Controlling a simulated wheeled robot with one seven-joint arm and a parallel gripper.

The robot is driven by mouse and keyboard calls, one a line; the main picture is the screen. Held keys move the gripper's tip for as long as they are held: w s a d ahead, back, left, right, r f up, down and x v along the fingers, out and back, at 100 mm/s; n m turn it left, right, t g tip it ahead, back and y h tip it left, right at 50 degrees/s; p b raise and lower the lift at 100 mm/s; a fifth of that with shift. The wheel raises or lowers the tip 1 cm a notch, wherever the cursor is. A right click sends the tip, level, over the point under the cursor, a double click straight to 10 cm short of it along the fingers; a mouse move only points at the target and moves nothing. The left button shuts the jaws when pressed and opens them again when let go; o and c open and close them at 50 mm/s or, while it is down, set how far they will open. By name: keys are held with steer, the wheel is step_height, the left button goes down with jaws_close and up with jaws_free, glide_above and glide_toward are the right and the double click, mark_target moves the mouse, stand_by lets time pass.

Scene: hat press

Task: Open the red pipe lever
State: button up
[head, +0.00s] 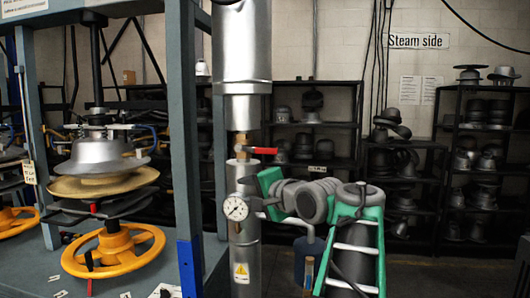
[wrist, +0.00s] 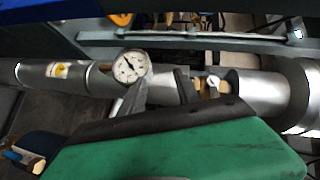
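The red pipe lever (head: 262,150) sticks out horizontally to the right from a brass valve (head: 241,142) on the silver vertical pipe (head: 243,185) in the head view. My gripper (head: 258,207) is to the right of the pipe, beside the gauge and below the lever. In the wrist view my gripper (wrist: 158,88) shows two grey fingers standing apart with nothing seen between them, and the pipe (wrist: 255,90) runs across behind them. The brass valve also shows there (wrist: 209,90), beyond the right finger. I cannot make out the red lever in the wrist view.
A round pressure gauge (head: 235,208) sits on the pipe near my gripper. A blue-grey press frame (head: 185,130) with a yellow handwheel (head: 113,252) stands to the left. Dark shelves (head: 480,165) of hat forms stand along the back wall.

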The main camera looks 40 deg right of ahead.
mark_target(267, 151)
steer(key=s+d+r+m+t, duration=0.25)
steer(key=s+d+r, duration=0.35)
steer(key=r, duration=0.3)
steer(key=shift+h, duration=0.3)
steer(key=w, duration=0.4)
steer(key=w+p, duration=0.1)
steer(key=w, duration=0.1)
steer(key=shift+w+d+r, duration=0.15)
steer(key=shift+w+d, duration=0.05)
steer(key=shift+d, duration=0.05)
steer(key=shift+w, duration=0.45)
jaws_close()
